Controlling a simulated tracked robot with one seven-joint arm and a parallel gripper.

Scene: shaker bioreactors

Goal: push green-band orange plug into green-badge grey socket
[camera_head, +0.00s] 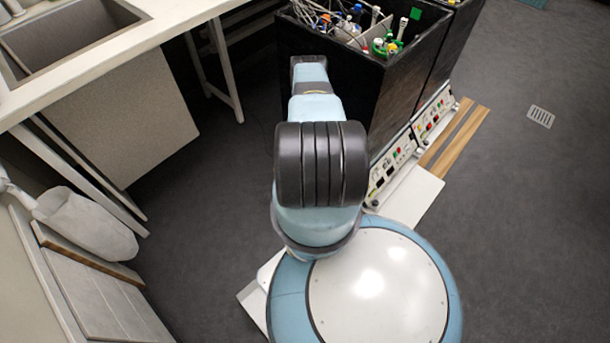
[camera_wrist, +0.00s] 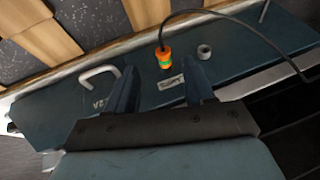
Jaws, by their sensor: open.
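A small grey ring-shaped socket (camera_wrist: 204,51) sits on the panel just right of the plug. No green badge can be made out on it. My gripper (camera_wrist: 160,70) is open and empty, its two fingers pointing towards the panel. The plug appears between and beyond the fingertips; I cannot tell the exact gap. In the head view, my arm hides the gripper, and I cannot make out the plug.
A pale bent handle (camera_wrist: 100,73) rises from the panel left of the fingers. The black cable (camera_wrist: 250,25) crosses the panel's right side. In the head view, a black open-topped cabinet (camera_head: 330,85) holds bottles and tubing. A bench with a sink (camera_head: 75,40) stands at left.

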